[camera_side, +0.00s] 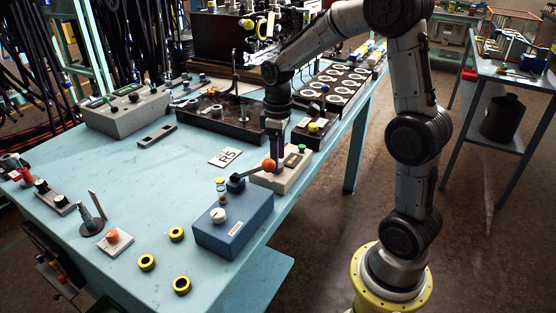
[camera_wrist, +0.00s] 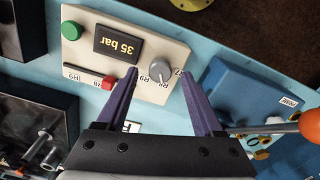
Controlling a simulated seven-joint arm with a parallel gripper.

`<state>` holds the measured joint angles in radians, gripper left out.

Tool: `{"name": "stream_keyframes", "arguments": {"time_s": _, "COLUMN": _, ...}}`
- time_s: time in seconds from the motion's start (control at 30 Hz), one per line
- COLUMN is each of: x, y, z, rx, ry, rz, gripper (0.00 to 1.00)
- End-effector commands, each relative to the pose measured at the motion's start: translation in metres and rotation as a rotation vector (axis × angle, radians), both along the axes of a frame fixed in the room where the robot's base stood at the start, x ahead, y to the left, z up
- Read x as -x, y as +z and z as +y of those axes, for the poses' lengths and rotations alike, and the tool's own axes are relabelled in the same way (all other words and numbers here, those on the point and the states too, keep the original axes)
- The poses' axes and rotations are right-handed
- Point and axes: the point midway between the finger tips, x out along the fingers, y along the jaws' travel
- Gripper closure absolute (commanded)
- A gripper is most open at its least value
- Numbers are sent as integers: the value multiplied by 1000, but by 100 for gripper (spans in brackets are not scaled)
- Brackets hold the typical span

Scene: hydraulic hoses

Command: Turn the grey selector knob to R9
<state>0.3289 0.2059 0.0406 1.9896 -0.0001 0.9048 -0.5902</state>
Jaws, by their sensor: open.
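The grey selector knob (camera_wrist: 160,68) sits on a beige box (camera_wrist: 90,18) in the wrist view. Labels reading R9, R8 and R7 lie around the knob's lower side. Its pointer mark seems to face down near R8, but it is too small to be sure. My gripper (camera_wrist: 160,72) is open, with one purple finger on each side of the knob in the picture; I cannot tell whether they touch it. In the side view my gripper (camera_side: 276,158) points down at the beige box (camera_side: 293,178), and the knob is hidden there.
The box also carries a "35 bar" display (camera_wrist: 118,43), a green button (camera_wrist: 71,30) and a red slider (camera_wrist: 107,82). A blue box (camera_side: 232,225) stands close by, its orange-balled lever (camera_side: 268,165) near my gripper. An R5 card (camera_side: 225,156) lies on the table.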

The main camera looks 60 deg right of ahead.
Motion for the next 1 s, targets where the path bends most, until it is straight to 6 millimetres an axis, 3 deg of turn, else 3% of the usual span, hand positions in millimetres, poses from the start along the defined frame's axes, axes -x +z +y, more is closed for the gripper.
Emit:
{"name": "stream_keyframes", "arguments": {"time_s": 0.17, "x": 1, "y": -12, "z": 0, "rx": 0, "ry": 0, "rz": 2, "gripper": 31}}
{"name": "stream_keyframes", "arguments": {"time_s": 0.47, "x": 0, "y": -14, "z": 0, "rx": -1, "ry": 0, "rz": 1, "gripper": 31}}
{"name": "stream_keyframes", "arguments": {"time_s": 0.83, "x": 0, "y": -13, "z": 0, "rx": 0, "ry": 0, "rz": 1, "gripper": 98}}
{"name": "stream_keyframes", "arguments": {"time_s": 1.0, "x": 0, "y": -13, "z": 0, "rx": 0, "ry": -1, "rz": 0, "gripper": 100}}
